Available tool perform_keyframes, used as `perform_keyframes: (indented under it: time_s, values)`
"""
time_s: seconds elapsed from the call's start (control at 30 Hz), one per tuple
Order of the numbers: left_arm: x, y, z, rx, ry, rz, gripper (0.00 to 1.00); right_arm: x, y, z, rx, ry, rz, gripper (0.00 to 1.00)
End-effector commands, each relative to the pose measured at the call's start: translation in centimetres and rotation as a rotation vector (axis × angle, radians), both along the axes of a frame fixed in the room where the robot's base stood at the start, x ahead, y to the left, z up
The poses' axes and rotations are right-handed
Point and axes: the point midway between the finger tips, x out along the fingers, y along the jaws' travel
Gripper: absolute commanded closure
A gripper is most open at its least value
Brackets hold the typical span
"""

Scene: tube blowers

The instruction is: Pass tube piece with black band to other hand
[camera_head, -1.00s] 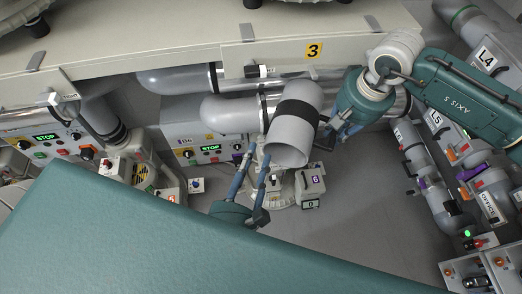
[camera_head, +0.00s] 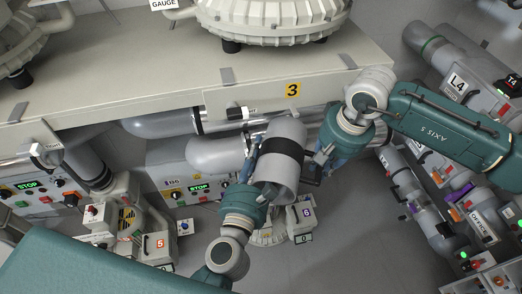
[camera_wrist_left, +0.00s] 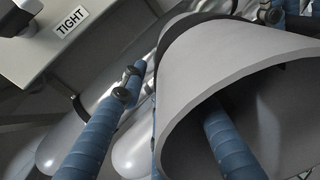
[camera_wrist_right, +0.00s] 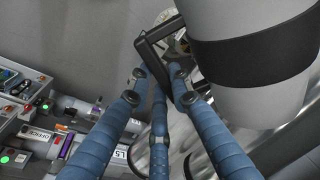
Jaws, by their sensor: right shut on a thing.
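The grey tube piece with the black band (camera_head: 280,150) hangs in mid-air in front of the bench, its open end tilted toward me. It shows large in the left wrist view (camera_wrist_left: 205,65) and at upper right in the right wrist view (camera_wrist_right: 250,55). My right gripper (camera_head: 322,160) is shut on its black side handle (camera_wrist_right: 152,38), on the tube's right side. My left gripper (camera_head: 256,160) is open at the tube's near left rim. One blue finger lies outside the tube, and another reaches into its open end. The inner fingertip is hidden by the tube.
The bench (camera_head: 240,92) with the number 3 label runs behind the tube. Below the tube stands a floor unit marked 6 (camera_head: 300,222). Control boxes with STOP displays (camera_head: 182,185) stand at left. Pipes and fittings (camera_head: 432,205) line the right.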

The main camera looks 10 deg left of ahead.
Motion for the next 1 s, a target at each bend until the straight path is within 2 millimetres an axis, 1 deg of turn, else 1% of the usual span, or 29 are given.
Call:
perform_keyframes:
  time_s: [0.1, 0.3, 0.37, 0.4, 0.47, 0.6, 0.63, 0.73, 1.0]
  values:
    - [0.31, 0.00, 0.03, 0.001, 0.000, 0.000, 0.70, 0.04, 0.07, 0.10, 0.002, -0.002, 0.000, 1.00]
    - [0.30, 0.00, 0.00, 0.001, 0.000, 0.000, 0.70, 0.04, 0.07, 0.10, 0.002, -0.002, 0.000, 1.00]
    - [0.30, 0.00, 0.00, 0.001, 0.000, 0.000, 0.80, 0.04, 0.07, 0.10, 0.002, -0.002, 0.000, 1.00]
    - [0.29, 0.00, 0.00, 0.001, 0.000, 0.000, 0.88, 0.04, 0.07, 0.10, 0.002, -0.002, 0.000, 1.00]
    - [0.29, -0.02, 0.01, 0.001, 0.000, -0.001, 1.00, 0.04, 0.08, 0.11, 0.002, -0.002, 0.000, 1.00]
    - [0.27, -0.11, 0.04, 0.000, -0.001, -0.003, 1.00, 0.03, 0.14, 0.11, 0.004, -0.002, 0.001, 1.00]
    - [0.29, -0.15, 0.19, -0.001, -0.004, -0.003, 1.00, 0.03, 0.14, 0.12, 0.004, -0.002, 0.001, 0.79]
    - [0.28, -0.19, 0.18, -0.002, -0.003, -0.004, 1.00, 0.02, 0.18, 0.13, 0.005, -0.002, 0.001, 0.59]
    - [0.28, -0.13, 0.12, -0.001, -0.003, -0.003, 1.00, 0.01, 0.13, 0.12, 0.003, -0.001, 0.001, 0.59]
